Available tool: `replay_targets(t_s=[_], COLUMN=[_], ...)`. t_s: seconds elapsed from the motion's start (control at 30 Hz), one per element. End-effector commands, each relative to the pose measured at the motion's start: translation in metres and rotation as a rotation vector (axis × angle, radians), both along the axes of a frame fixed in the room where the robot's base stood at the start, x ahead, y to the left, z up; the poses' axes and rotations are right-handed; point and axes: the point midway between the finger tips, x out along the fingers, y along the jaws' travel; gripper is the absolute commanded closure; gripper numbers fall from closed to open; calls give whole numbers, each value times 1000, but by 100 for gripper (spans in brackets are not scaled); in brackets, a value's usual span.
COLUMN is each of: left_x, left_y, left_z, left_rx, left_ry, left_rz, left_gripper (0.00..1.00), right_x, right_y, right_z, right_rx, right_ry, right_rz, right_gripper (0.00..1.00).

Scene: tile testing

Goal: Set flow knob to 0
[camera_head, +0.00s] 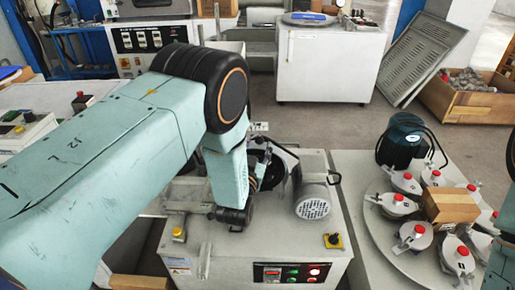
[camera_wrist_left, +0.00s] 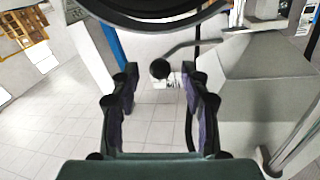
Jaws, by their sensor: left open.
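A small round black knob (camera_wrist_left: 160,68), which looks like the flow knob, shows in the left wrist view with a white label plate (camera_wrist_left: 165,83) just below it. My left gripper (camera_wrist_left: 160,75) is open, with one dark finger on each side of the knob in that picture. I see no contact; the depth between fingertips and knob is hard to tell. In the head view my left arm reaches over the grey machine (camera_head: 230,250), and its wrist hides most of the gripper. A small white plate (camera_head: 259,127) shows beyond the wrist. The knob's setting is not readable.
A motor (camera_head: 312,202) and a yellow-based knob (camera_head: 333,240) sit on the machine. At right is a round carousel (camera_head: 385,222) with several red-topped pots. A white cabinet (camera_head: 330,65) stands behind. In the wrist view a dark ring (camera_wrist_left: 150,25) lies above the fingers.

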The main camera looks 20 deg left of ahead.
Motion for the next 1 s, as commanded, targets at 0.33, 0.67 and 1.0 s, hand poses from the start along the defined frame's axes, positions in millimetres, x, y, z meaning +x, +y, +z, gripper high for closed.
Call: replay_targets(t_s=[0.33, 0.67, 1.0], left_x=[7, 7, 7], left_y=[1, 1, 1], left_z=[1, 0, 0], left_rx=[0, 0, 0], left_ry=[0, 1, 1], left_rz=[-1, -1, -1], left_gripper=[54, 80, 100], right_x=[0, 0, 0], right_y=[0, 0, 0], right_z=[-1, -1, -1], right_rx=[0, 0, 0], right_ry=[0, 0, 0], right_rz=[0, 0, 0], right_gripper=[100, 100, 100])
